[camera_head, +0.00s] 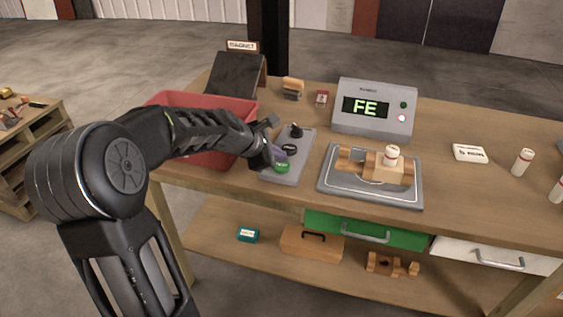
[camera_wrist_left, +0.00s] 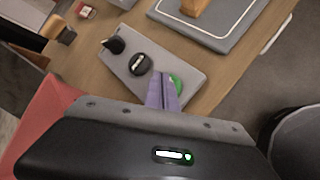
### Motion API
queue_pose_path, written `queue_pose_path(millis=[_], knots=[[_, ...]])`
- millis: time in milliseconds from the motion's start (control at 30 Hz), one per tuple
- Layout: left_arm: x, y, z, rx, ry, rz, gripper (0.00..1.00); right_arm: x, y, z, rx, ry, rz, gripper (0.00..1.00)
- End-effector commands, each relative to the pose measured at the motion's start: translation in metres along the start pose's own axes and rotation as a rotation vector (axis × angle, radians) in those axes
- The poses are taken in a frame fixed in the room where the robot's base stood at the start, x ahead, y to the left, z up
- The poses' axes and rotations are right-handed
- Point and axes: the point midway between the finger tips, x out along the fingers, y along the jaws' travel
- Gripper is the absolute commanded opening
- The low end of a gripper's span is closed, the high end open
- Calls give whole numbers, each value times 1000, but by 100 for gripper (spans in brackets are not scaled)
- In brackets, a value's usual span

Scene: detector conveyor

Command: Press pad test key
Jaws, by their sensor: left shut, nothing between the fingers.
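A grey control panel (camera_head: 297,161) lies on the table with a black knob (camera_head: 296,130), a round black key with a pale label (camera_head: 290,149) and a green key (camera_head: 282,167) at its near end. My left gripper (camera_head: 279,154) is shut and empty over the panel, between the black key and the green key. In the left wrist view its purple fingers (camera_wrist_left: 163,90) point at the panel and partly cover the green key (camera_wrist_left: 177,84). The round black key (camera_wrist_left: 141,64) is clear beside them. I cannot tell whether the fingertips touch. My right gripper is not in view.
A detector box (camera_head: 373,110) with a lit "FE" display stands behind. A grey tray (camera_head: 332,184) holding wooden parts and a white cylinder is right of the panel. A red bin (camera_head: 201,160) is at left, partly behind my arm. A white box (camera_head: 469,153) lies farther right.

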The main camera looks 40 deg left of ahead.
Motion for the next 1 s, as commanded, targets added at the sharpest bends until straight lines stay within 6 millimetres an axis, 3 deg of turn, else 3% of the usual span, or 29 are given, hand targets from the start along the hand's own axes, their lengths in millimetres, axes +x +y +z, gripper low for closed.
queue_pose_path(millis=[467, 1000], knots=[[-4, 3, 3, 0, 0, 1, 0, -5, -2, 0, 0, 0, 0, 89], [-37, 27, 27, 0, 0, 1, 0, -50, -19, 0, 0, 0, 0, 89]])
